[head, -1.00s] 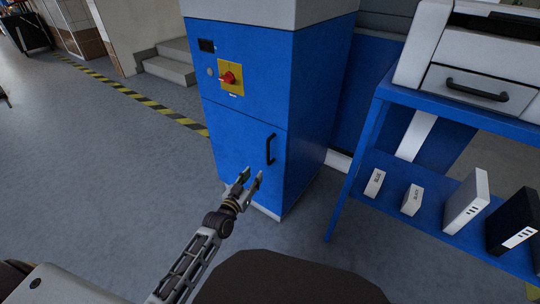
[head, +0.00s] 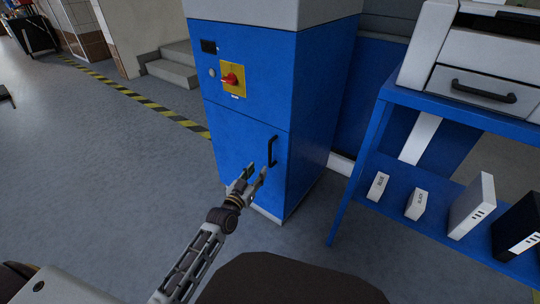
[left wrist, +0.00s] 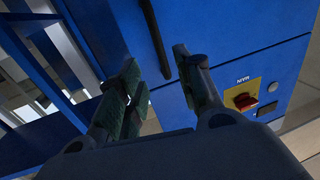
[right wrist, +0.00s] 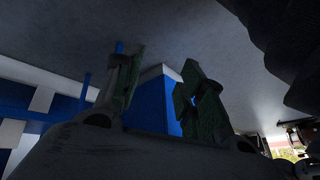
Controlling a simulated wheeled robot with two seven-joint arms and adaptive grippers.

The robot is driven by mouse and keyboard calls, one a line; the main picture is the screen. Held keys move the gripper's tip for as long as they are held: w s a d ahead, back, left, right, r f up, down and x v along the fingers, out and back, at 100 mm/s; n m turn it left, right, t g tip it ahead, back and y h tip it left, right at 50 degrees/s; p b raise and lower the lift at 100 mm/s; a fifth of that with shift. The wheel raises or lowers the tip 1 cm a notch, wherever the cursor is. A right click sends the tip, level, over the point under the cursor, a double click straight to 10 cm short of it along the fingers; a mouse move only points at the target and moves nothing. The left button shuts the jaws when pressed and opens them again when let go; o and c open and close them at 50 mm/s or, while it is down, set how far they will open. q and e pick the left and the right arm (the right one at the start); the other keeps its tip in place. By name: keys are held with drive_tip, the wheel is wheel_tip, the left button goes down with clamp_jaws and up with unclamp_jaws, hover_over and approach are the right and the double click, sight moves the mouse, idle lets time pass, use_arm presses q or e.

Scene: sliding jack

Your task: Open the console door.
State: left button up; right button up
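The blue console (head: 250,100) stands in the middle of the head view. Its lower door (head: 238,160) looks closed and has a black vertical handle (head: 272,150) near its right edge. My left gripper (head: 256,174) is open, in front of the door, just below and left of the handle in the head view. In the left wrist view the handle (left wrist: 158,38) appears beyond the gap between the open fingers (left wrist: 160,75), apart from them. My right gripper (right wrist: 160,85) is open and empty in the right wrist view, with a blue and white shape beyond it.
A red knob on a yellow plate (head: 232,80) sits on the console above the door. A blue shelf (head: 440,215) with several boxes and a grey drawer unit (head: 480,85) stands at the right. The floor at left (head: 80,170) is clear.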

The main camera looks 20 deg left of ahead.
use_arm(q)
drive_tip(key=shift+w, duration=1.4)
drive_tip(key=b, duration=0.4)
hover_over(270, 164)
drive_tip(key=shift+a+f, duration=0.1)
drive_tip(key=shift+a, duration=0.1)
drive_tip(key=shift+w+d, duration=0.1)
drive_tip(key=shift+w, duration=0.25)
use_arm(e)
wheel_tip(270, 164, down, 8)
drive_tip(key=a+t+y, duration=0.1)
drive_tip(key=shift+a+r+m+t, duration=0.2)
drive_tip(key=shift+m+t, duration=0.1)
drive_tip(key=shift+m, duration=0.1)
drive_tip(key=shift+w, duration=0.15)
use_arm(q)
drive_tip(key=shift+c, duration=0.5)
clamp_jaws()
use_arm(e)
drive_tip(key=shift+w+a+r, duration=0.1)
drive_tip(key=shift+w+r, duration=0.05)
drive_tip(key=shift+r, duration=0.05)
